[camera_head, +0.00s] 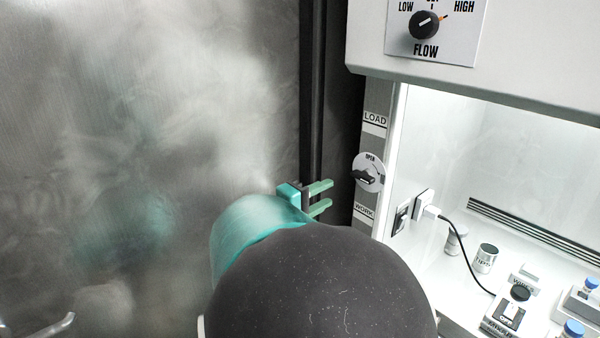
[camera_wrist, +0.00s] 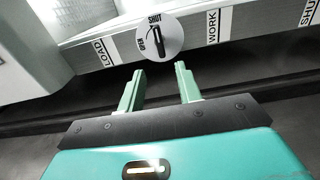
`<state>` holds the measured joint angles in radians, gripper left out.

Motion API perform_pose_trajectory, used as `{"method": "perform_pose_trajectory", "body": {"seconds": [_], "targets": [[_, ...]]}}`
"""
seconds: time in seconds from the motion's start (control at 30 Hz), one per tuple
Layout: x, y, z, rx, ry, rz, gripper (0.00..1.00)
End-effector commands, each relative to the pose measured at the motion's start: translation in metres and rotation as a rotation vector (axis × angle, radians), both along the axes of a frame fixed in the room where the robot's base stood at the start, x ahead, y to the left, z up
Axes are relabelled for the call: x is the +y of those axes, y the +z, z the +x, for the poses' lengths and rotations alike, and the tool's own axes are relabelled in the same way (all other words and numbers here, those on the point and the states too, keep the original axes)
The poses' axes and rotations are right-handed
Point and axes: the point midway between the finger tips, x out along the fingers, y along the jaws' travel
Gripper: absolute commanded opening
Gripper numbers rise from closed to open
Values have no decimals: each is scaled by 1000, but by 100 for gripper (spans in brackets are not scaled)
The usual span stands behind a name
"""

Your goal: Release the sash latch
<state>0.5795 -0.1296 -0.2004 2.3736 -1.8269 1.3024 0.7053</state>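The sash latch is a round white dial with a black knob (camera_head: 363,177), set on the cabinet's side post between the LOAD and WORK labels. In the wrist view the latch (camera_wrist: 158,38) lies just beyond the fingertips, with OPEN and SHUT marked on its plate. The knob's bar stands roughly in line with the fingers there, its upper end toward SHUT. My gripper (camera_head: 321,197) is left of the latch in the head view. In the wrist view my gripper (camera_wrist: 160,72) has its two green fingers apart, with nothing between them.
The cabinet post (camera_head: 376,133) carries the labels. A FLOW knob (camera_head: 424,25) is above right. Inside the lit cabinet are a plugged cable (camera_head: 460,247), a TIPS can (camera_head: 486,258) and blue-capped vials (camera_head: 574,329). A metal wall panel (camera_head: 150,120) stands left.

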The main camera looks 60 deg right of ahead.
Motion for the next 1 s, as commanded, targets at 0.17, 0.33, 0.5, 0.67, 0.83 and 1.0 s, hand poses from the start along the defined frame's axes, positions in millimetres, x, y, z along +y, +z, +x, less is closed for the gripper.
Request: {"method": "perform_pose_trajectory", "body": {"seconds": [0.17,0.33,0.5,0.67,0.83,1.0], "targets": [[-32,0,-17,1,-6,0,35],[-64,0,-29,1,-4,0,35],[-91,0,-39,1,-2,1,35],[-105,0,-42,0,2,1,35],[-108,0,-43,-1,4,1,35],[-108,0,-43,-1,3,1,29]]}}
